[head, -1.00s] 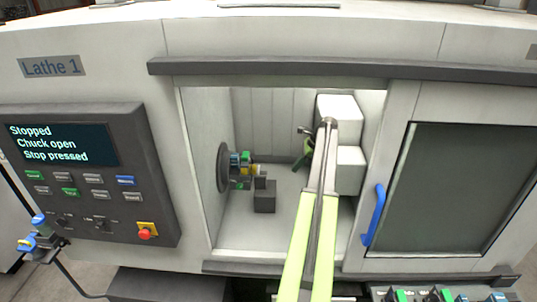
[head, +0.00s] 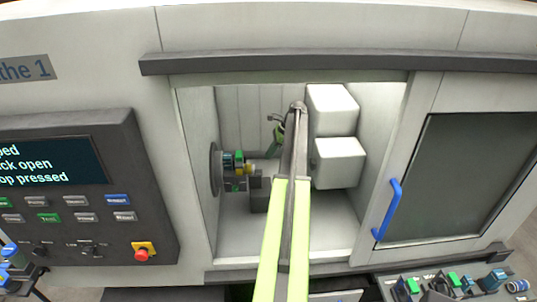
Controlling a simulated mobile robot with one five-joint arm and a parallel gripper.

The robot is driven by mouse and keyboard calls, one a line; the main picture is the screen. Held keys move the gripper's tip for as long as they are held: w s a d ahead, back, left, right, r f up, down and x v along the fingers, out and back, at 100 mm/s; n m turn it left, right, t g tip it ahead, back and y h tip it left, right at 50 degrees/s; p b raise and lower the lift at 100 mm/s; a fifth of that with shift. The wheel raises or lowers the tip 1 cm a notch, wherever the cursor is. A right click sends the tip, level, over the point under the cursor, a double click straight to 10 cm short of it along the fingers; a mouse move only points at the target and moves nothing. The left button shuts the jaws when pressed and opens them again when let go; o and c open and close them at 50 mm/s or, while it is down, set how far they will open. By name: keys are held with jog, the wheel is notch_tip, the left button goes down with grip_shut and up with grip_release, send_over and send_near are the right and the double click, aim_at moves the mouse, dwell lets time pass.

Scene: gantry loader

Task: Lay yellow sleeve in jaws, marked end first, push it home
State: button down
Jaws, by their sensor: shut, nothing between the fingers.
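The yellow sleeve (head: 249,169) is small in the head view and sits at the chuck (head: 216,170), at the right side of its green and blue jaws (head: 235,161). Its marked end cannot be made out. My gripper (head: 275,136) is a small green and dark shape at the end of my arm, inside the lathe opening. It is above and to the right of the sleeve, apart from it, shut and empty. My arm hides part of the gripper and the space behind it.
A dark block (head: 260,198) stands below the sleeve. White blocks (head: 338,160) fill the right of the chamber. The sliding door (head: 450,180) with its blue handle (head: 390,210) is pushed right. The panel screen (head: 50,160) partly reads open and pressed. The chamber floor's front is clear.

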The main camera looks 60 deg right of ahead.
aim_at(256, 173)
notch_tip(256, 173, down, 7)
jog(key=w+b, duration=0.1)
jog(key=b, duration=0.5)
jog(key=shift+a+f+b, duration=0.2)
jog(key=shift+a+b, duration=0.2)
jog(key=shift+w+a, duration=0.15)
jog(key=shift+w, duration=0.05)
jog(key=shift+w+a, duration=0.65)
jog(key=shift+w, duration=0.25)
jog(key=shift+w+a, duration=0.6)
jog(key=shift+w, duration=0.25)
jog(key=shift+w, duration=0.1)
jog(key=shift+r, duration=0.1)
